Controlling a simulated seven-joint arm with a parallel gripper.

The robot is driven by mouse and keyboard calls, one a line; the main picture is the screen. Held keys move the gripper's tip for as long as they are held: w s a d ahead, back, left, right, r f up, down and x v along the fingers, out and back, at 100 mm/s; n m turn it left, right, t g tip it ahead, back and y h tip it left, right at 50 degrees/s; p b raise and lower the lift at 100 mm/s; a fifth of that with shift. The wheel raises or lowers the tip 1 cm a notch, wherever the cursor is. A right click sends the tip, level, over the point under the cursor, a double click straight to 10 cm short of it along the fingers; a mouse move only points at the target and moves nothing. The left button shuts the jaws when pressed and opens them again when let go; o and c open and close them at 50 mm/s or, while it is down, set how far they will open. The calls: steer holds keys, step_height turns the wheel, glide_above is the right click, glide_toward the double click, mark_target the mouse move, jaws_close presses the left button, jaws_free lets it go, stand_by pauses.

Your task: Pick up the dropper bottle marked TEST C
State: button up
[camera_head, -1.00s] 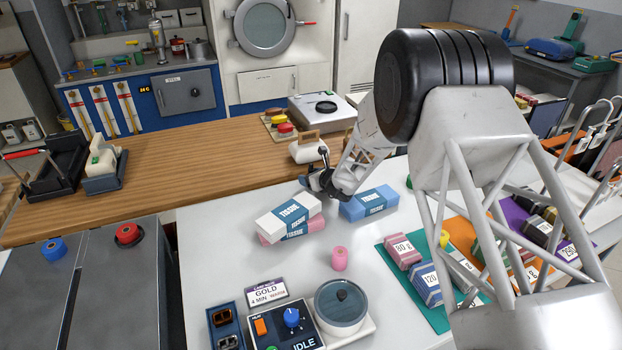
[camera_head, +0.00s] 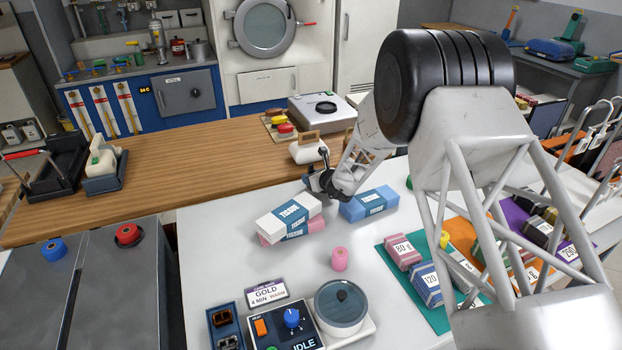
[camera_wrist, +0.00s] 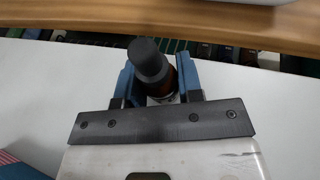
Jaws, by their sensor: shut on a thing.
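A dropper bottle (camera_wrist: 150,62) with a black cap and a dark amber body stands between the two blue-padded fingers of my gripper (camera_wrist: 158,82) in the wrist view. The fingers are shut on its sides. A strip of pale label shows low on it, but its marking cannot be read. In the head view my gripper (camera_head: 319,183) is above the far part of the white table, behind the tissue packs. The bottle is mostly hidden there by the gripper and arm. Whether its base touches the table cannot be told.
White (camera_head: 286,216) and blue (camera_head: 369,204) tissue packs lie close in front of my gripper. A wooden counter (camera_head: 200,165) runs behind, with a white-bodied item (camera_head: 307,153) near the gripper. A pink roll (camera_head: 340,260) and a round pot (camera_head: 341,305) stand nearer.

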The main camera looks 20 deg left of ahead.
mark_target(311, 164)
steer(key=shift+r, duration=5)
